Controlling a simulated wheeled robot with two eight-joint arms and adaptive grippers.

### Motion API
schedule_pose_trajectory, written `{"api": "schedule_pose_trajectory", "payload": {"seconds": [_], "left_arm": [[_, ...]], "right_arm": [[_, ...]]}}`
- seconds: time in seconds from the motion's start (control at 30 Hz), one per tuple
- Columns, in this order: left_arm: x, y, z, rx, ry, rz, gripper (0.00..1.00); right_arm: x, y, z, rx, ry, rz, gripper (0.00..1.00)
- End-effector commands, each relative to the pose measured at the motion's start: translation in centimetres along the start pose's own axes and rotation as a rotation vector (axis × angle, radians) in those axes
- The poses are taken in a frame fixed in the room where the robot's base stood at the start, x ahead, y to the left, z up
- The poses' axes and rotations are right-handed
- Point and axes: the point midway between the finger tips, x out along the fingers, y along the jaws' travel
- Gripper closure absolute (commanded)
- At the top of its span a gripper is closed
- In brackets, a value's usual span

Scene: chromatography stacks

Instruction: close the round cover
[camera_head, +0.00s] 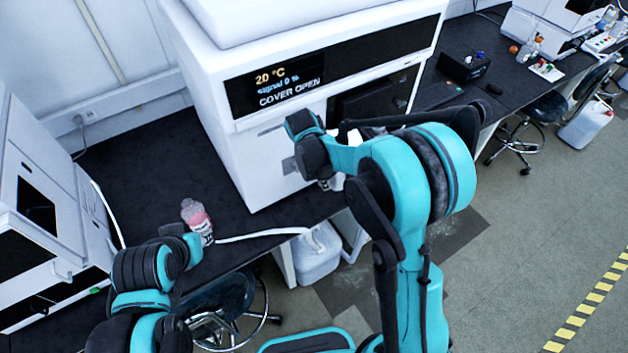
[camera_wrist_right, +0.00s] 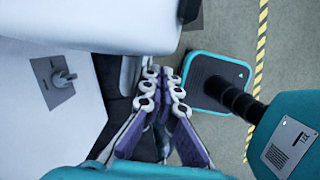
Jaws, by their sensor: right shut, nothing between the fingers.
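The white instrument (camera_head: 225,150) stands on the dark bench, and its display (camera_head: 285,82) reads "COVER OPEN". I cannot make out the round cover itself; my right arm hides part of the instrument's front. A grey plate with a short lever or knob (camera_wrist_right: 62,78) is on a white face at the left of the right wrist view. My right gripper (camera_wrist_right: 164,78) is shut and empty, to the right of that plate and apart from it. In the head view it is mostly hidden behind my right arm.
A white canister (camera_head: 316,255) with a hose is below the bench edge. Another white instrument (camera_head: 40,220) stands at left. The floor at right is mostly open.

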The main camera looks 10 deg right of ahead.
Motion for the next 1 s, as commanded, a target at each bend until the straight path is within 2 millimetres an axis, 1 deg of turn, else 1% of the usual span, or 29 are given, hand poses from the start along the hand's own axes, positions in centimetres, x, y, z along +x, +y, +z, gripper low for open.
{"api": "schedule_pose_trajectory", "payload": {"seconds": [0.03,0.13,0.53,0.67,0.77,0.87,1.0], "left_arm": [[0.0,0.0,0.0,0.000,0.000,0.000,0.69],[0.0,0.0,0.0,0.000,0.000,0.000,0.69],[0.0,0.0,0.0,0.000,0.000,0.000,0.69],[0.1,0.0,0.1,0.000,0.000,0.000,0.69],[0.2,0.0,0.1,0.000,0.000,0.000,0.69],[0.4,0.0,0.3,0.000,0.000,0.000,0.69],[0.8,0.0,0.6,0.000,0.000,0.000,0.69]], "right_arm": [[0.1,0.0,0.4,0.000,0.000,0.000,1.00],[0.2,0.0,0.8,0.000,0.000,0.001,1.00],[0.2,0.0,0.9,-0.003,0.000,0.002,1.00],[0.3,-0.3,1.4,-0.020,0.000,0.006,1.00],[0.5,-0.7,2.1,-0.051,0.000,0.014,1.00],[0.8,-1.2,3.2,-0.099,0.000,0.026,1.00],[1.4,-2.0,5.5,-0.198,0.000,0.051,1.00]]}}
